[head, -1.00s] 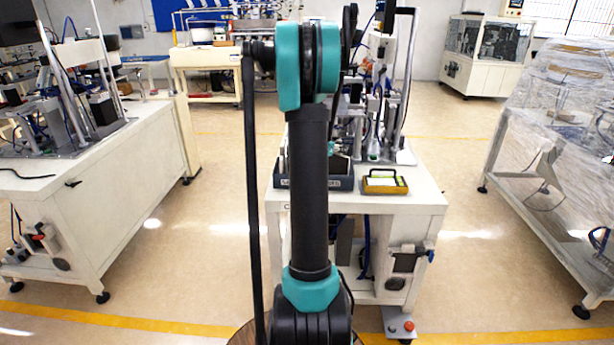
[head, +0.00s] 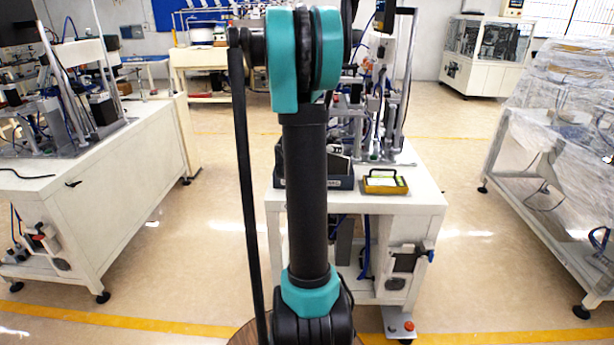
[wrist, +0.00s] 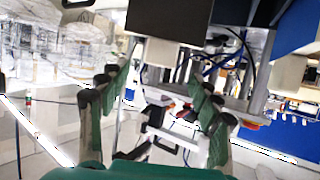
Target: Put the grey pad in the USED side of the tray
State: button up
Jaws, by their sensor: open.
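My gripper (wrist: 163,112) shows in the wrist view with its two green-padded fingers apart and nothing between them. In the head view it is hidden behind my arm. A dark grey-blue tray (head: 341,183) sits on the white table, partly covered by my arm. Its compartments and any USED marking cannot be read. I cannot make out the grey pad in either view; part of the tray's inside is hidden.
A yellow case (head: 384,182) with a pale top lies right of the tray on the white table (head: 420,197). Metal machinery (head: 385,120) stands behind them. A white bench (head: 110,190) stands left and a wrapped rack (head: 560,150) right, with open floor between.

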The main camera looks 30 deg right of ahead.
jog(key=shift+v, duration=2.6)
jog(key=shift+a+f, duration=0.1)
jog(key=s+a+f+n+y, duration=0.4)
jog(key=s+a, duration=0.3)
jog(key=a, duration=0.4)
jog(key=s+a+f+n+g+y, duration=0.1)
jog(key=s+a+f+n+y, duration=0.3)
jog(key=a, duration=0.7)
jog(key=s+a+f+n+y, duration=0.4)
jog(key=s+a+f, duration=0.4)
jog(key=s+a, duration=0.3)
jog(key=shift+s+n+g, duration=0.3)
jog(key=shift+s+n, duration=0.1)
jog(key=shift+s, duration=0.35)
